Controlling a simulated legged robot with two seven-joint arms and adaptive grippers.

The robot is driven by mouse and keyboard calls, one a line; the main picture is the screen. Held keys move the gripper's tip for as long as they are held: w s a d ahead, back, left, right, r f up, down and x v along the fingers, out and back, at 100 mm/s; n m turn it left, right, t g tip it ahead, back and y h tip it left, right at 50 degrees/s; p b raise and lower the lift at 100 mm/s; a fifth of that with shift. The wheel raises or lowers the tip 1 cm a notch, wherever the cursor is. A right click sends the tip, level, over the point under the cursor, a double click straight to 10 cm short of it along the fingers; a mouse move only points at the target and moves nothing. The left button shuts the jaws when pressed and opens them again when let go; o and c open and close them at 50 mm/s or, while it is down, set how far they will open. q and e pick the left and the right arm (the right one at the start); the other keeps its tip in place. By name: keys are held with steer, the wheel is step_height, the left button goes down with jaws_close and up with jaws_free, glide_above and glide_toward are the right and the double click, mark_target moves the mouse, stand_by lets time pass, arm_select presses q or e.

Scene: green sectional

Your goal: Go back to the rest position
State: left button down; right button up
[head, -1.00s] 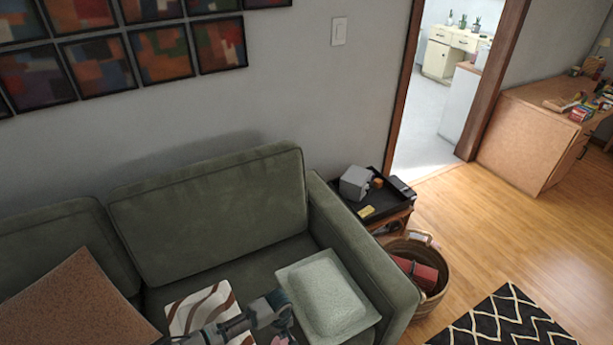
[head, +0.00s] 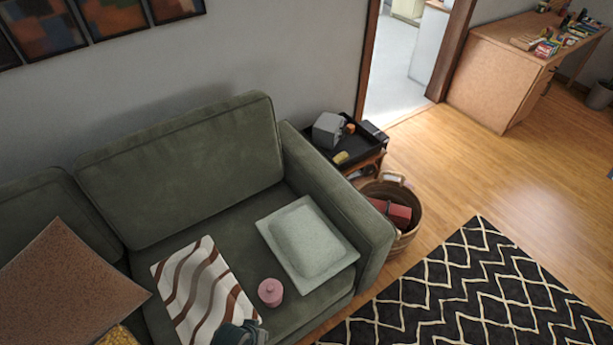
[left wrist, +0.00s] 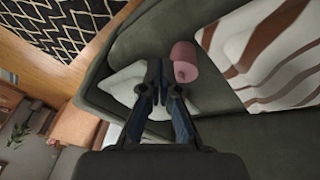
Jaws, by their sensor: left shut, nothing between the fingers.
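My left gripper (head: 240,333) shows only in part at the bottom edge of the head view, over the near end of the brown-and-white striped cushion (head: 190,285). In the left wrist view the left gripper (left wrist: 160,75) is shut and empty, its fingertips close together. My right gripper is not in view.
A pale green cushion (head: 308,243) lies on the sofa (head: 190,170) near its arm. A rust pillow (head: 70,285) is at left. A side table with a black tray (head: 368,149), a wicker basket (head: 407,222) and a patterned rug (head: 460,290) are right. Open wood floor lies beyond.

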arm_select(q)
steer(key=s+a+r+y, duration=0.2)
steer(key=s+a, duration=0.4)
steer(key=a, duration=0.2)
step_height(320, 180, down, 17)
steer(key=s+f, duration=0.3)
steer(key=f, duration=0.5)
steer(key=s+f+g, duration=0.1)
steer(key=s+f, duration=0.3)
steer(key=f, duration=0.4)
steer(key=shift+s+a+f+m, duration=0.3)
steer(key=shift+a+f+m, duration=0.1)
